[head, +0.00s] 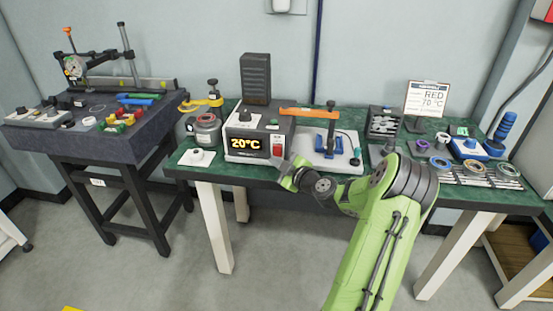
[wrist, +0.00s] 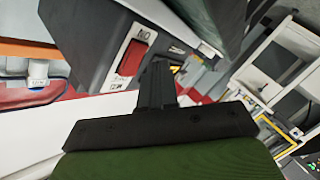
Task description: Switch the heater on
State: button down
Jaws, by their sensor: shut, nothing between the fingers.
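The heater (head: 262,122) is a grey-white box on the green-topped table, and its display (head: 245,143) reads 20°C. A red switch (head: 278,141) sits at the right of its front face. In the wrist view the red switch (wrist: 132,58) is large, in a white surround with lettering beside it. My gripper (head: 284,166) is in front of the heater's lower right corner. In the wrist view my gripper (wrist: 158,72) has its dark fingers together and empty, just beside the switch. I cannot tell whether they touch it. The switch's position is not clear.
A blue clamp stand (head: 328,140) on a white base with an orange bar stands right of the heater. A sign (head: 426,99) reads RED 70 °C. Tape rolls lie at the right.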

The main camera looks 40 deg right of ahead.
jog(key=shift+s+a+r, duration=0.15)
jog(key=shift+s+a, duration=0.65)
jog(key=shift+a, duration=0.2)
jog(key=shift+s+a+r, duration=0.15)
jog(key=shift+s+a, duration=0.6)
jog(key=shift+a, duration=0.2)
